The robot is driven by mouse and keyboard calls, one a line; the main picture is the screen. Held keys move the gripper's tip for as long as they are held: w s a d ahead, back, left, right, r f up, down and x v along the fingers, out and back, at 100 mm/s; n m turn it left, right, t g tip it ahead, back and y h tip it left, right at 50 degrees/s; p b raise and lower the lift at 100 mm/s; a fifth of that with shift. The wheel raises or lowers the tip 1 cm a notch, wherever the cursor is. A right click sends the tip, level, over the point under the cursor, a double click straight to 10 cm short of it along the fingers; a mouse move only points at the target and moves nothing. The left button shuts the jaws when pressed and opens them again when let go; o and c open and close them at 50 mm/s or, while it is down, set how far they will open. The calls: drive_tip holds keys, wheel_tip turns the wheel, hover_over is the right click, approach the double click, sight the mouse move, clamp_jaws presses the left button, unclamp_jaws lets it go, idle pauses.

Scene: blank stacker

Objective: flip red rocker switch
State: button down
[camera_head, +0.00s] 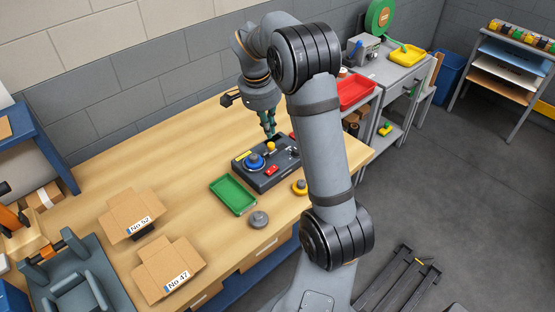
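A dark control box (277,177) sits on the wooden workbench near the middle of the picture. A red rocker switch (271,170) is on its top face, toward the front, right of a round blue knob (254,161). A small yellow-orange knob (271,146) is near the box's back edge. My gripper (269,134) points down just behind or above the back of the box, apart from the red switch. Its fingertips are small and close together here, so I cannot tell if they are open or shut. My arm link covers the bench right of the box.
A green tray (233,195) lies left of the box. A grey disc (259,220) and a yellow round piece (300,187) lie in front of it. Two cardboard boxes (131,214) (168,269) stand at the left front. A red bin (356,92) is beyond the bench at right.

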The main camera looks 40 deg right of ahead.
drive_tip(key=s+a+m, duration=0.2)
drive_tip(key=m, duration=0.1)
drive_tip(key=p, duration=0.4)
approach(272, 170)
drive_tip(key=shift+g, duration=0.4)
drive_tip(key=f, duration=0.2)
drive_tip(key=d+f, duration=0.1)
drive_tip(key=f, duration=0.1)
drive_tip(key=d+f, duration=0.1)
drive_tip(key=f, duration=0.1)
drive_tip(key=shift+s+d+f, duration=0.15)
drive_tip(key=shift+d+f, duration=0.1)
drive_tip(key=shift+f+y, duration=0.1)
drive_tip(key=shift+y, duration=0.2)
